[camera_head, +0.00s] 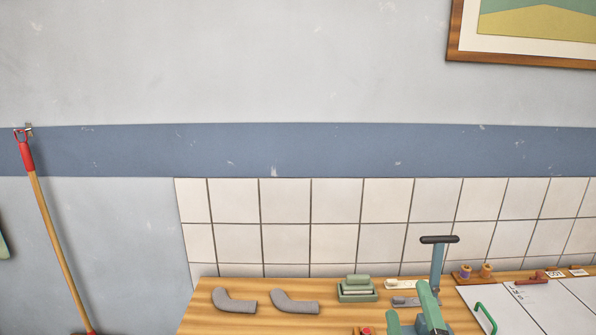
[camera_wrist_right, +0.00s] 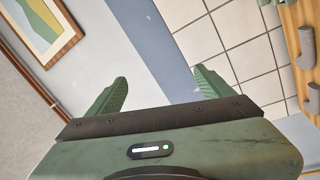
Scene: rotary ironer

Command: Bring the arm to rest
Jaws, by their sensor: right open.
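My right gripper (camera_head: 418,312) is green and shows in part at the bottom edge of the head view, in front of the wooden worktop. In the right wrist view its two green fingers (camera_wrist_right: 162,80) stand wide apart with nothing between them. Behind the fingers in that view are the blue wall band and the white tiles. My left gripper is in neither view.
The wooden worktop (camera_head: 330,322) carries two grey bent pieces (camera_head: 295,303), a green tray (camera_head: 357,293) and spools (camera_head: 486,270). A blue-grey lever (camera_head: 438,262) with a dark grip rises beside my right gripper. A white panel (camera_head: 550,306) lies at right.

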